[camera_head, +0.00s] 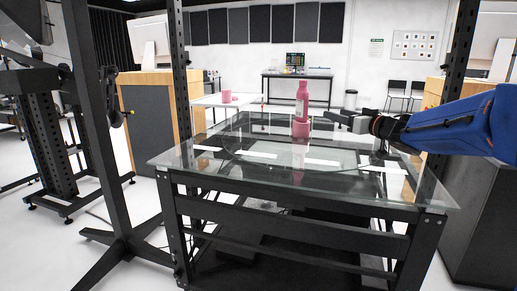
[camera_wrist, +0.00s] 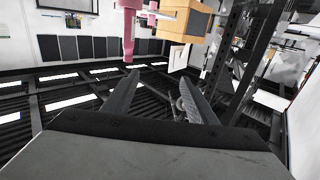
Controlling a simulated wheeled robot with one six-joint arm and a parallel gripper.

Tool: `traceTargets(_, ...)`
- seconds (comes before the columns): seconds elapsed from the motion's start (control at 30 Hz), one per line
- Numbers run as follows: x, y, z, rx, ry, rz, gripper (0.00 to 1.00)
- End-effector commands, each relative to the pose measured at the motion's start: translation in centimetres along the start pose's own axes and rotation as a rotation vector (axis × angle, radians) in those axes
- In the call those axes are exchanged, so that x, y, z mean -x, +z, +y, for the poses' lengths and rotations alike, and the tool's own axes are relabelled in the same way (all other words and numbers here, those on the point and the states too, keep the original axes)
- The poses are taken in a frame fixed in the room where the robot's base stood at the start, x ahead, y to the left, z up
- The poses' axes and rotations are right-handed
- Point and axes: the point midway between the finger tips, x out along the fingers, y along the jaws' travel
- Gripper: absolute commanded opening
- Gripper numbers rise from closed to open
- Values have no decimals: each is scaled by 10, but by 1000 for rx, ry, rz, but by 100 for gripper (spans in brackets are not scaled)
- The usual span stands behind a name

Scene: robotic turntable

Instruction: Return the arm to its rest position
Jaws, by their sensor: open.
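My gripper (camera_head: 335,119) is at the right side of the glass-topped table in the head view, held out above the glass by my blue arm. In the wrist view my gripper (camera_wrist: 162,92) has its two dark fingers spread apart with nothing between them. The bottle also shows in the wrist view (camera_wrist: 128,35), beyond the left finger.
The glass table (camera_head: 250,165) has a black frame and a mostly bare top. A dark metal post (camera_head: 110,130) stands on the left. A white table (camera_head: 212,102) with pink items is behind, beside a wooden cabinet (camera_head: 150,110). A dark cabinet (camera_head: 480,210) stands at the right.

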Motion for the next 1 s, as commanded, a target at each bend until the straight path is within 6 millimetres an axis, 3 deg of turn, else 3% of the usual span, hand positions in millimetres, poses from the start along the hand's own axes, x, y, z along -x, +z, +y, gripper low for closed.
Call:
traceTargets(0.37, 18, -3, 6, 16, 109, -9, 52)
traceTargets(0.67, 55, 4, 14, 27, 284, -56, 52)
traceTargets(0.87, 110, 28, 15, 15, 458, -159, 52)
traceTargets(1.0, 168, 67, 4, -18, 580, -304, 52)
